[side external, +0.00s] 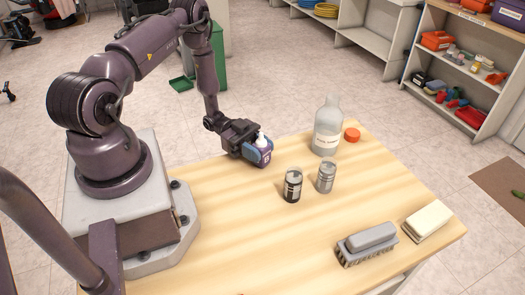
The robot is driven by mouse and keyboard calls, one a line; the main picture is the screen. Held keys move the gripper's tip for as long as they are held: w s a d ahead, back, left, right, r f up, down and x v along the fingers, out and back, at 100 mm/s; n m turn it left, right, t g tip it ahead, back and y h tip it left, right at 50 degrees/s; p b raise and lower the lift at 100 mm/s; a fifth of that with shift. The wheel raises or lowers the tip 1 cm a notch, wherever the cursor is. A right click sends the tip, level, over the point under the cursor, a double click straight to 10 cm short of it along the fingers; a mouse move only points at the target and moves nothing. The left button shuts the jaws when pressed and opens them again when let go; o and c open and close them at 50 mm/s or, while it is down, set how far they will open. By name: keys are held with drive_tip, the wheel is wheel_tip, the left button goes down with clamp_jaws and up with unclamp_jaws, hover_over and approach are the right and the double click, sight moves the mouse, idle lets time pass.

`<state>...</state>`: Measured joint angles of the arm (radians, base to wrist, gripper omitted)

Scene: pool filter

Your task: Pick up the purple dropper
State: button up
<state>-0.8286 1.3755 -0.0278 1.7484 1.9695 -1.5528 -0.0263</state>
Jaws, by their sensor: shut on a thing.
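The purple dropper (264,145) is a small bottle with a purple body and a white tip. It is at the back edge of the wooden table, left of the large clear bottle. My gripper (258,152) reaches it from the left and is shut on it. The fingers hide part of its body. I cannot tell whether its base touches the table.
A large bottle (328,127) with an orange cap (352,135) beside it stands right of the dropper. A grey brush (367,243) and a cream block (428,221) lie at front right. The wooden table (225,235) is clear at front left.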

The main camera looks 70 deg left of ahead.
drive_tip(key=v, duration=1.7)
